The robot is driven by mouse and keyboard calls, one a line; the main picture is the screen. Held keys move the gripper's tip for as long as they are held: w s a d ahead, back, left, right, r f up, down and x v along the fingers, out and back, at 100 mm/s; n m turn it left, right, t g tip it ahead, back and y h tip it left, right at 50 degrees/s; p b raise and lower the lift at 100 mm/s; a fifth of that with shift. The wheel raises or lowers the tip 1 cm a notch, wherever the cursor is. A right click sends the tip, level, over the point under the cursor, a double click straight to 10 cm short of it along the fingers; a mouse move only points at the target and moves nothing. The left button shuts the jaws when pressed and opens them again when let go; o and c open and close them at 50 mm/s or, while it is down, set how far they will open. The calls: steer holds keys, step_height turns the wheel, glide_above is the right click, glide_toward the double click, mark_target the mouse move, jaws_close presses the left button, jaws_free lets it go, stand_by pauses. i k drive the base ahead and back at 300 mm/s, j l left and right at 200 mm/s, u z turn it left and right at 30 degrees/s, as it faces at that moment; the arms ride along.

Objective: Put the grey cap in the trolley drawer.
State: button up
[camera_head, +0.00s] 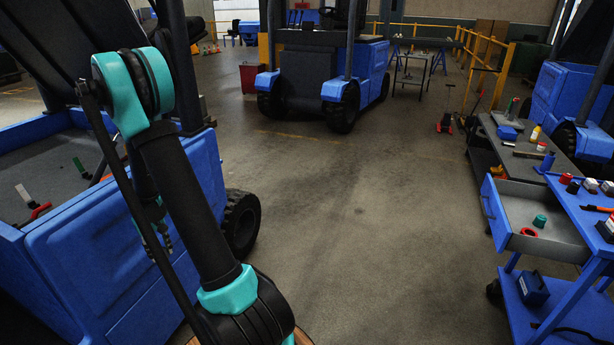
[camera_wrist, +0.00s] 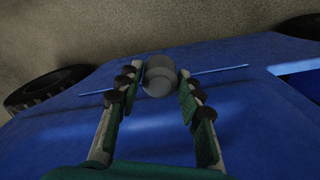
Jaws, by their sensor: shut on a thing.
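The grey cap (camera_wrist: 159,76) is between the fingertips of my gripper (camera_wrist: 160,90) in the wrist view, and they are shut on it. Blue forklift bodywork lies behind it in that view. In the head view my gripper is mostly hidden behind my arm, beside the blue forklift at left, and I cannot see the cap there. The trolley drawer (camera_head: 496,215) is pulled open at right, far from my gripper. A green cap (camera_head: 540,221) and a red ring (camera_head: 529,232) lie in it, with bare grey floor around them.
The blue trolley (camera_head: 552,289) holds small items on top and a blue box (camera_head: 533,288) on its lower shelf. A dark workbench (camera_head: 517,153) with tools stands behind it. Another blue forklift (camera_head: 345,75) stands at the back. The concrete floor between is clear.

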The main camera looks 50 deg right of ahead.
mark_target(533, 216)
steer(key=z, duration=1.65)
steer(key=l+z, duration=0.1)
steer(key=z, duration=0.3)
steer(key=i+l+z, duration=0.1)
steer(key=z, duration=0.3)
steer(key=l+z, duration=0.1)
steer(key=z, duration=0.3)
steer(key=i+l+z, duration=0.1)
steer(key=z, duration=0.3)
